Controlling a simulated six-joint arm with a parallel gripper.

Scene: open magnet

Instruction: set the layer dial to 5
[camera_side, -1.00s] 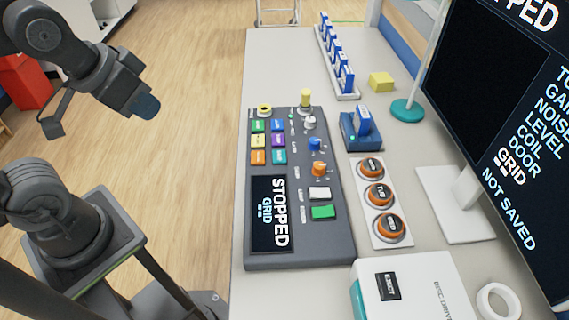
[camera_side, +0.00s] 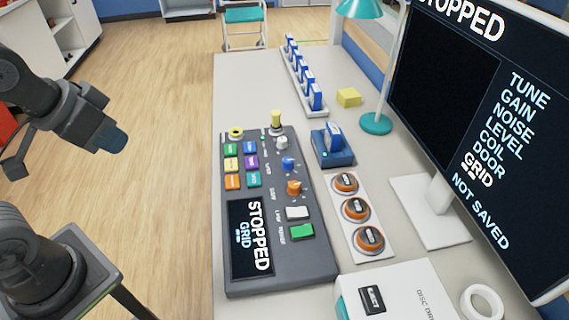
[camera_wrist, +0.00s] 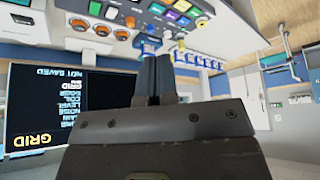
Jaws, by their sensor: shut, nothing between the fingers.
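The dark control console (camera_side: 285,268) lies on the bench, with a column of small dials on its right side: a grey-white one (camera_side: 282,143), a blue one (camera_side: 288,164) and an orange one (camera_side: 294,187). Their labels are too small to read surely, so I cannot tell which is the layer dial or its setting. The console screen (camera_side: 251,238) reads STOPPED and GRID. My gripper (camera_side: 115,142) is shut and empty, left of the console and apart from it. In the wrist view its fingers (camera_wrist: 158,58) are together, with the upside-down console beyond.
Colored buttons (camera_side: 232,165) and a yellow-topped knob (camera_side: 276,119) are on the console. Right of it stand a blue holder (camera_side: 333,155), orange round dials (camera_side: 356,209), a white disc drive box (camera_side: 400,296) and a large monitor (camera_side: 480,130). Open floor (camera_side: 150,110) lies to the left.

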